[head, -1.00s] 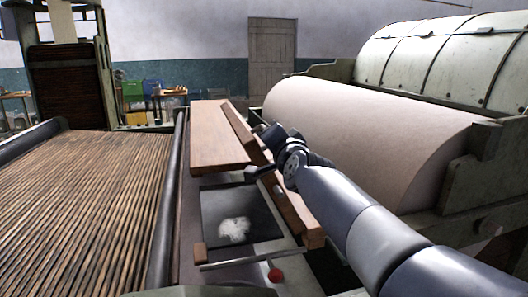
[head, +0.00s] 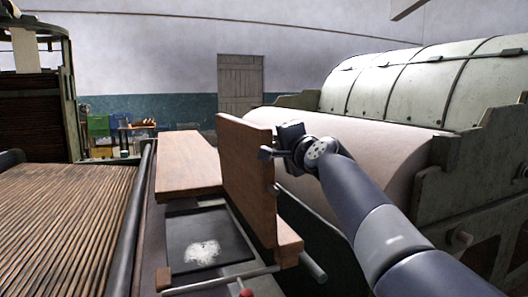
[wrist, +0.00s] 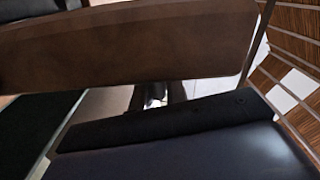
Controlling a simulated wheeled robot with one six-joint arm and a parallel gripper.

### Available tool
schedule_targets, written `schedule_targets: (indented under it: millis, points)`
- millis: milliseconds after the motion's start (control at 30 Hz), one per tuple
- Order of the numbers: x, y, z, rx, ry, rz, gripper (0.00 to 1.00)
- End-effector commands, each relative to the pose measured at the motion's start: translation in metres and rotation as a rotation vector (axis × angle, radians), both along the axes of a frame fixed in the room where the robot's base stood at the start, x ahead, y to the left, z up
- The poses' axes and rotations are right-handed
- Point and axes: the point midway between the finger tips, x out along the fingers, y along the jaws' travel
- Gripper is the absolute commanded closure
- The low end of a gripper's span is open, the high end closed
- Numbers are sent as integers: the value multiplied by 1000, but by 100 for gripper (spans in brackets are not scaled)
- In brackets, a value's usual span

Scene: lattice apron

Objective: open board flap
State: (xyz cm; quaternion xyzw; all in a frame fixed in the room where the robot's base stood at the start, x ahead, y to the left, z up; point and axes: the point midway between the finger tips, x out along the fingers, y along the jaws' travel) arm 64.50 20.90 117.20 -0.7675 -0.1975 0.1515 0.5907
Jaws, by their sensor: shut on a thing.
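The board flap (head: 248,185) is a brown wooden panel standing nearly upright in the middle of the head view, beside a flat wooden board (head: 185,160). My gripper (head: 268,154) is at the flap's right edge, near its upper part, and is shut on it. The exact contact of the fingertips is partly hidden. In the wrist view, the flap (wrist: 130,45) is a broad brown face across the top, and the fingers (wrist: 165,95) are dark and mostly hidden behind the wrist housing.
A dark tray (head: 182,235) with white fluff (head: 203,251) lies left of the flap. A large pale roller (head: 350,150) stands close on the right. A slatted conveyor (head: 60,225) is on the left, with a red knob (head: 246,293) at the bottom.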

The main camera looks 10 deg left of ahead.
Motion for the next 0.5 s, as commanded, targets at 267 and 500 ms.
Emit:
schedule_targets:
  millis: [267,500]
  points:
    - [12,-19,-8,67,46,-3,100]
    - [13,-21,-9,81,55,-1,100]
